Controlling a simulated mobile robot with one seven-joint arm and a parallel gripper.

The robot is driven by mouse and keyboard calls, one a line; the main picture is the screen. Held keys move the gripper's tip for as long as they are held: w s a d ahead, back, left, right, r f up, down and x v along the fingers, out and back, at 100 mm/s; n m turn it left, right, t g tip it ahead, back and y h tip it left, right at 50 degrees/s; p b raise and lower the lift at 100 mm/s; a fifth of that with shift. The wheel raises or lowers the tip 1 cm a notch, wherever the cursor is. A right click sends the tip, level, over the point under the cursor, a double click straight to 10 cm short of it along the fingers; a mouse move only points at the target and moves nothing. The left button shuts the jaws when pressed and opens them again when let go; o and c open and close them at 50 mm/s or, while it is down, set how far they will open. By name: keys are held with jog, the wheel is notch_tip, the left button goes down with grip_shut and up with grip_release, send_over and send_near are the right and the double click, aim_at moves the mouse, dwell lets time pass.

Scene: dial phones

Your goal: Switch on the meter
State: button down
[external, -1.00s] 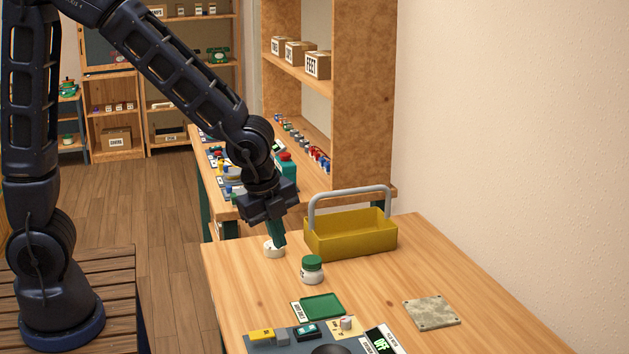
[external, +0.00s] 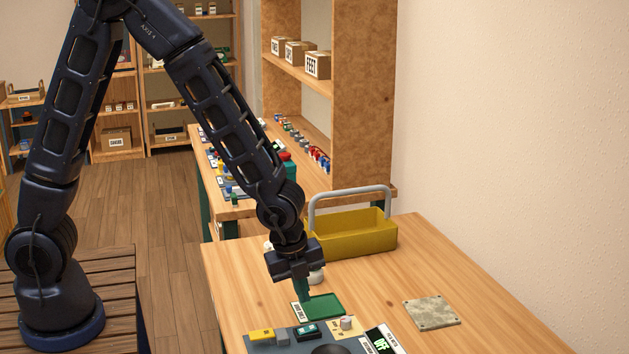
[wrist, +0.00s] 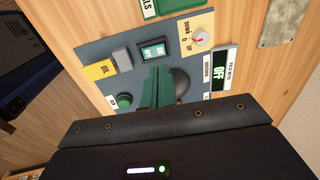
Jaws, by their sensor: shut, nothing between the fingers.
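The meter (external: 381,341) is a black display reading OFF in green, at the right edge of the grey panel (external: 285,345). It also shows in the wrist view (wrist: 219,74). The panel carries a dark rocker switch with a green face (wrist: 153,50), a dial with a red mark on a DOWN 0 UP plate (wrist: 201,38), a black dome (wrist: 181,80) and a round green button (wrist: 123,101). My gripper (external: 303,298) is shut and empty, its green fingers pointing down near the green tray's left edge. In the wrist view the fingers hide the panel's middle.
A yellow OIL block (wrist: 99,71) and a grey block (wrist: 122,59) sit on the panel's left. The green tray (external: 325,306) lies behind the panel. A white jar (external: 317,277) is partly behind my gripper. A yellow basket (external: 350,236) and stone plate (external: 432,312) stand clear.

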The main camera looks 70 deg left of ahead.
aim_at(312, 326)
jog(key=f, duration=0.3)
jog(key=w+f, duration=0.1)
jog(key=f, duration=0.3)
jog(key=shift+w, duration=0.2)
jog(key=shift+f, duration=0.1)
